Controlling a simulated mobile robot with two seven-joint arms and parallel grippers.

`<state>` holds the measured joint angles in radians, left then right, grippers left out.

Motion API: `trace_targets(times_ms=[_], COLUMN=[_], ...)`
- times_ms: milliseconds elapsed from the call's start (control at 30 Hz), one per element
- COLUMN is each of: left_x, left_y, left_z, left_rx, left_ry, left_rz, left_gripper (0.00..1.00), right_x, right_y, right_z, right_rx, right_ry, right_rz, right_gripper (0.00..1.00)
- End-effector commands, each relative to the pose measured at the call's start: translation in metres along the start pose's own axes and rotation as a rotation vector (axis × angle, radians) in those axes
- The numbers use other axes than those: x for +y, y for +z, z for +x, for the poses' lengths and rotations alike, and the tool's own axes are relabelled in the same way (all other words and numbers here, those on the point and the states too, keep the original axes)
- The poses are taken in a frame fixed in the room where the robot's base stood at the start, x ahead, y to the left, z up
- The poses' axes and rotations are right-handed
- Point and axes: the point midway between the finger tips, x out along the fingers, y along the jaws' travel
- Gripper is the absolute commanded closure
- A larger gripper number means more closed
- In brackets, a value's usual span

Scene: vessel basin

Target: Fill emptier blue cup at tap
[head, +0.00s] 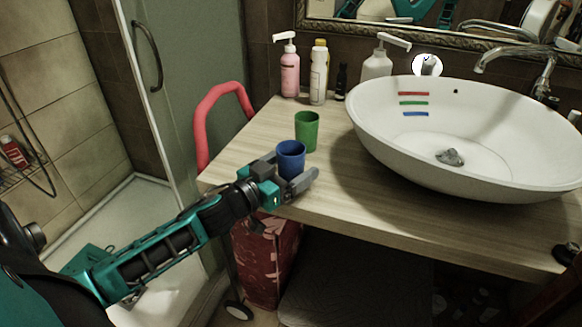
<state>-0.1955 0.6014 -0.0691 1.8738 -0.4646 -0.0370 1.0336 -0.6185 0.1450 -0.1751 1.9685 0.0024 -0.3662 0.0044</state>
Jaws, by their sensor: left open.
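A blue cup (291,158) stands upright on the wooden counter (330,190), near its front left edge. My left gripper (290,178) is open at the blue cup, with a finger on its near side; the cup's lower part is hidden by the gripper. A green cup (307,131) stands just behind the blue one. The water level in the cups cannot be made out. The tap (515,53) reaches over the white basin (470,130) on the right. Only one blue cup shows. My right gripper is not in view.
A pink pump bottle (289,68), a white bottle (319,72), a small dark bottle (341,82) and a white pump bottle (377,66) line the back of the counter. A red rail (207,112) stands left of the counter. Red, green and blue stripes mark the basin's inner wall.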

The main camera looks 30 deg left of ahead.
Motion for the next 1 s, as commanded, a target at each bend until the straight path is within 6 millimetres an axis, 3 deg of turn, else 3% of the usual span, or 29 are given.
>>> trace_targets(times_ms=[200,467,1000], left_x=[0.0,0.0,0.0], left_y=[0.001,0.001,0.001], left_z=[0.017,0.017,0.017], left_rx=[-0.001,-0.002,-0.001], left_ry=[0.001,0.0,0.0], left_rz=[-0.001,-0.001,-0.002], left_gripper=[0.13,0.14,0.66], right_x=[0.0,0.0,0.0], right_y=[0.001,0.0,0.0], right_z=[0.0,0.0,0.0], right_rx=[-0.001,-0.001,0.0], right_ry=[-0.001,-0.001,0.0], right_rz=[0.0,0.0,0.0], right_gripper=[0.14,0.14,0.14])
